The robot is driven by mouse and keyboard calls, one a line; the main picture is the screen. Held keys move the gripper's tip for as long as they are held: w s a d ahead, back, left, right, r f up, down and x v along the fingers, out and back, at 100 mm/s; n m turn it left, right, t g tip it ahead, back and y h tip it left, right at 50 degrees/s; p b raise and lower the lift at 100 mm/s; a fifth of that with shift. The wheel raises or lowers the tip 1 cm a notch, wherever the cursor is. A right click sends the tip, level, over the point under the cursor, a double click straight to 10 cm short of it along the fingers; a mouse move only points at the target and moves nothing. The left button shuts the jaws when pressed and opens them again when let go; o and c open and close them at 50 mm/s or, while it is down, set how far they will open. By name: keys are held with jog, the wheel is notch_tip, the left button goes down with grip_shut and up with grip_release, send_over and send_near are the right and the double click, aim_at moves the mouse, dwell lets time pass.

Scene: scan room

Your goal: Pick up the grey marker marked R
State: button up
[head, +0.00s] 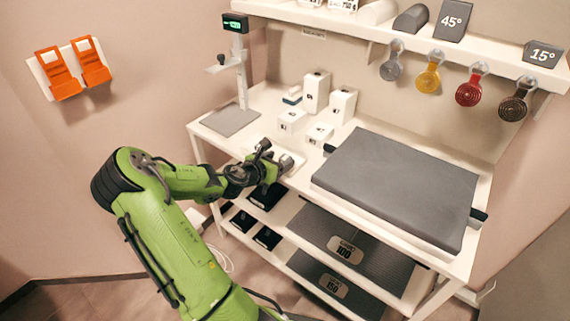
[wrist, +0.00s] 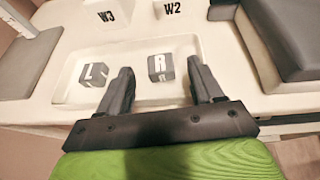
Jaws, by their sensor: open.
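The grey marker marked R (wrist: 160,68) is a small block with a white-and-grey face, lying in a shallow white tray (wrist: 130,92). A similar marker marked L (wrist: 94,75) lies to its left in the same tray. My gripper (wrist: 162,78) is open, its two dark fingers reaching over the tray.
White blocks W3 (wrist: 105,14) and W2 (wrist: 174,9) stand behind the tray. A grey cushion (head: 395,185) lies to the right on the white table. A height stand with a grey plate (head: 230,120) is at the left. A shelf (head: 400,42) runs above.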

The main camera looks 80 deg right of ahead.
aim_at(285, 158)
jog(key=x, duration=0.3)
jog(key=shift+f, duration=0.15)
jog(key=shift+c, duration=0.5)
grip_shut()
